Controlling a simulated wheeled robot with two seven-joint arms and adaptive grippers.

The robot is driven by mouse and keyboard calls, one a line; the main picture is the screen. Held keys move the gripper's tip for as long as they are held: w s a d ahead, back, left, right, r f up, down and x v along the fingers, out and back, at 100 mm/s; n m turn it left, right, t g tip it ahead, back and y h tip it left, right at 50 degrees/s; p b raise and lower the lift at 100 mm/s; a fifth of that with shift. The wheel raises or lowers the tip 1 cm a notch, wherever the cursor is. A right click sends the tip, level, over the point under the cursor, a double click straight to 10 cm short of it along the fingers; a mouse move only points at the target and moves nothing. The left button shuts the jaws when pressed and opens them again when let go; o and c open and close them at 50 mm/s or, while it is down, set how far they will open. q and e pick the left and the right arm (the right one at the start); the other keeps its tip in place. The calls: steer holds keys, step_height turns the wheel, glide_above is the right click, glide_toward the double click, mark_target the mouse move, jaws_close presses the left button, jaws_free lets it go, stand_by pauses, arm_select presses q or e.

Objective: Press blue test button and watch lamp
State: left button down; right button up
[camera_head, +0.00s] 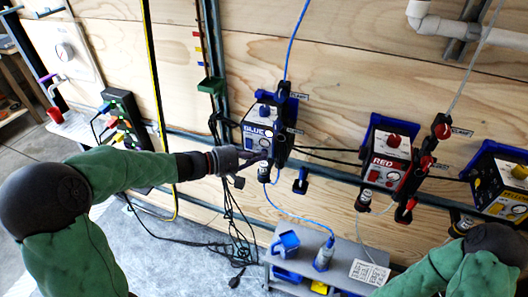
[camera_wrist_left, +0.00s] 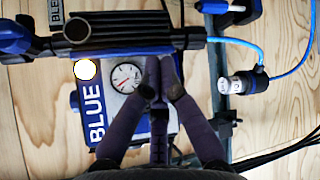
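The blue test unit (camera_head: 257,132), a white-faced box marked BLUE, hangs on the wooden wall in the head view. In the left wrist view its panel (camera_wrist_left: 90,112) lies sideways, with a round gauge (camera_wrist_left: 125,77) and a round lamp (camera_wrist_left: 85,70) that looks bright yellow-white. My left gripper (camera_head: 262,157) is at the lower front of this unit. In the left wrist view its fingers (camera_wrist_left: 160,72) are brought together, empty, beside the gauge and over the panel. The blue button is not visible; the fingers cover part of the panel. I cannot tell whether they touch it. My right gripper is out of view.
A red unit (camera_head: 388,160) and a yellow unit (camera_head: 501,184) hang to the right. A grey bench (camera_head: 345,250) with blue items stands below. A blue hose (camera_head: 296,42) runs above the blue unit. Black cables (camera_head: 232,225) hang below my left forearm.

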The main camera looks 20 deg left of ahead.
arm_select(q)
steer(key=shift+s, duration=0.7)
steer(key=s+b, duration=0.1)
steer(key=s, duration=0.4)
stand_by(0.3)
stand_by(0.6)
steer(key=s+d+f+m+g+y, duration=0.2)
steer(key=s+d+f+m+g, duration=0.1)
steer(key=f, duration=1.1)
steer(key=s+d+f+m+g+y, duration=0.2)
steer(key=s+d+f+m+g, duration=0.2)
steer(key=s+f, duration=0.4)
steer(key=s+d+f+m+g+y, duration=0.2)
steer(key=s+d+f+m, duration=0.3)
steer(key=f, duration=1.6)
steer(key=shift+s+d+f+m+g+y, duration=0.2)
steer(key=shift+s+d+m+g+y, duration=0.15)
steer(key=shift+m+g, duration=0.35)
